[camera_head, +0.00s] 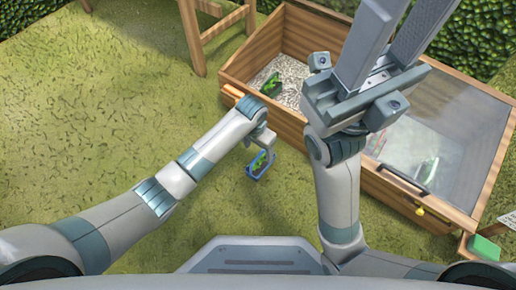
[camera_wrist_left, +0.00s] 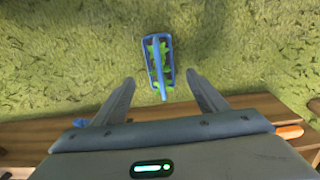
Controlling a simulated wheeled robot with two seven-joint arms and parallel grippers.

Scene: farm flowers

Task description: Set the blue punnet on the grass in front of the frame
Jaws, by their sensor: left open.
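The blue punnet (camera_head: 259,164) is on the grass in front of the wooden frame (camera_head: 300,130), with green contents and a handle over it. In the left wrist view the punnet (camera_wrist_left: 171,62) lies beyond the fingertips, apart from them. My left gripper (camera_head: 262,140) is beside the punnet on the frame's side; in the left wrist view its fingers (camera_wrist_left: 163,85) are spread with nothing between them. My right gripper (camera_head: 397,45) is raised high, close to the head camera, with two long fingers apart and nothing seen between them.
The frame's left bay holds pale gravel and a green item (camera_head: 271,83). A glass lid (camera_head: 440,140) covers its right part. A green block (camera_head: 484,249) sits at the lower right. A wooden stool (camera_head: 215,22) stands behind. Open grass (camera_head: 90,110) lies to the left.

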